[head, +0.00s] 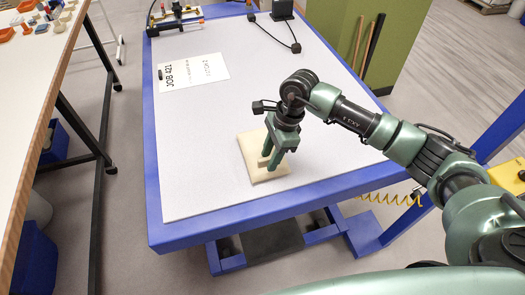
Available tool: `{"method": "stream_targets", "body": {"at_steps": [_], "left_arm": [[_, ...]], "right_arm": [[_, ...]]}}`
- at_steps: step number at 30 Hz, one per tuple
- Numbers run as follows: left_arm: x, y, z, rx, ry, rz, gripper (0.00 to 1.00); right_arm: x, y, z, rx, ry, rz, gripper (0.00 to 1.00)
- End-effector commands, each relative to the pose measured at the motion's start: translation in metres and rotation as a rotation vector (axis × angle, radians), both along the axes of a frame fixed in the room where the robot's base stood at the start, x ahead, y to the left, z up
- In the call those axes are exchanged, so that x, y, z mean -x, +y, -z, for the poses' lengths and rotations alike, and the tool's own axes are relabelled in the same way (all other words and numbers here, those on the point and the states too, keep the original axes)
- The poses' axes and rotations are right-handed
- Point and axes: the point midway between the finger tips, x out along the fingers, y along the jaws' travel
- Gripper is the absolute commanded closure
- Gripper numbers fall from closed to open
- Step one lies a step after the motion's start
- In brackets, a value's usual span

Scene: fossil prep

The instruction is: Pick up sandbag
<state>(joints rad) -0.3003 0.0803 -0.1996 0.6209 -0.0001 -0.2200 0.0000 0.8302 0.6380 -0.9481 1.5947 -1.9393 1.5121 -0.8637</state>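A flat, square, beige piece (250,146) lies on the pale top of the blue-framed table, near its front edge. It may be the sandbag, but I cannot tell its material. My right gripper (270,161) points down over the middle of this piece. Its two green fingers reach down to it or just above it and hide part of it. A small beige raised part shows by the fingertips. I cannot tell whether the fingers are closed on anything. My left gripper is not in view.
The blue-framed table (190,130) is mostly clear around the beige piece. A white sheet marked JOB 421 (205,70) lies at its back left. A clamp-like device (175,18) and a black stand with a cable (282,10) stand at the back. Another bench (50,60) is at the left.

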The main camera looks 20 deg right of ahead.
Motion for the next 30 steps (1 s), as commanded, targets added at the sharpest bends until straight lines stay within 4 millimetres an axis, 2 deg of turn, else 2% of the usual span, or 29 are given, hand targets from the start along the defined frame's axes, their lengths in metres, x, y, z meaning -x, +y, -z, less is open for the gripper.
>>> {"method": "stream_targets", "body": {"at_steps": [1,3,5,30], "left_arm": [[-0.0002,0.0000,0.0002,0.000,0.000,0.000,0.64],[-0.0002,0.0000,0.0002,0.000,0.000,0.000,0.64],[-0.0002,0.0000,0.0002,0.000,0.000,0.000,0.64],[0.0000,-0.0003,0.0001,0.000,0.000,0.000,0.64]], "right_arm": [[0.0000,0.0000,-0.0001,0.000,0.000,0.000,0.66],[0.0000,-0.0001,-0.0002,0.000,0.000,0.000,0.86],[0.0000,-0.0001,-0.0003,0.000,0.000,0.000,1.00],[-0.0005,-0.0001,-0.0013,-0.001,-0.001,0.001,1.00]]}}
